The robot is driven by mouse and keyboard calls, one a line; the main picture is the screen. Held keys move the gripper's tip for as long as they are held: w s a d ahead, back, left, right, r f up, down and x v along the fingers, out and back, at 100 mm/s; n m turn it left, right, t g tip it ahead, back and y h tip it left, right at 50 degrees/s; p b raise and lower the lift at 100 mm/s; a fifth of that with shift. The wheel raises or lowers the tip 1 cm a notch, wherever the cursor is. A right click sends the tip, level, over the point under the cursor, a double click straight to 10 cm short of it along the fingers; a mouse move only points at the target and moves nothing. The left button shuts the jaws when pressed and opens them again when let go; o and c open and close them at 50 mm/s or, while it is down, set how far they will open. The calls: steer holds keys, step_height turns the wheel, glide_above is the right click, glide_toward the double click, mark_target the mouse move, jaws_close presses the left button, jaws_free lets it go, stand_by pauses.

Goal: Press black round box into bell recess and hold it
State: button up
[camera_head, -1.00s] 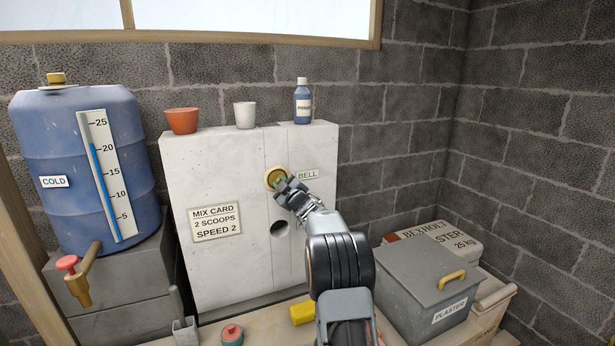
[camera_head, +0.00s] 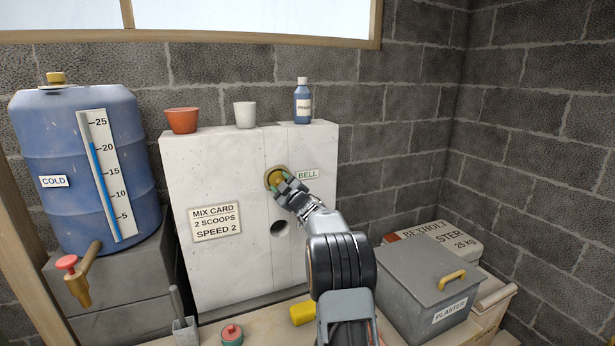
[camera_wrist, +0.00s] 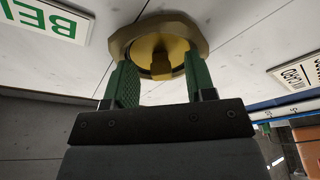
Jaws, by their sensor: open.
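The bell recess (camera_head: 270,176) is an ochre ring in the pale wall panel, left of the green-lettered BELL label (camera_head: 308,174). In the wrist view the ring (camera_wrist: 120,38) surrounds a yellow-brown inside with a small block-like stub (camera_wrist: 161,66) in the middle. My gripper (camera_head: 283,187) is at the recess. Its green fingers are open, one on each side of the stub, with their tips at the ring's lower part (camera_wrist: 157,84). Whether they touch the ring is unclear. I cannot make out a black round box in either view.
Below the recess is a dark round hole (camera_head: 279,228). A grey plaster box (camera_head: 425,285) stands right, a blue barrel (camera_head: 85,170) left. Pots and a bottle (camera_head: 303,102) top the panel.

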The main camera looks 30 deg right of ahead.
steer(key=s+f+b, duration=0.2)
steer(key=s, duration=1.1)
steer(key=s+d+f+m+g+h, duration=0.35)
steer(key=f+m+g+h, duration=0.2)
steer(key=f, duration=0.35)
steer(key=s+a+f+m+g+p, duration=0.2)
steer(key=s+a+f+m+g, duration=0.25)
steer(key=s+g, duration=0.25)
steer(key=s+a+r+g+y+p, duration=0.2)
steer(key=s+a, duration=0.6)
steer(key=a, duration=0.4)
steer(key=s+a+r+n+g+y+p, duration=0.1)
steer(key=s+a+r+y+p, duration=0.3)
steer(key=s+a, duration=0.4)
steer(key=shift+s+a+r+g+p, duration=0.55)
steer(key=shift+a+r, duration=0.75)
steer(key=shift+a, duration=0.85)
steer(key=shift+w, duration=0.2)
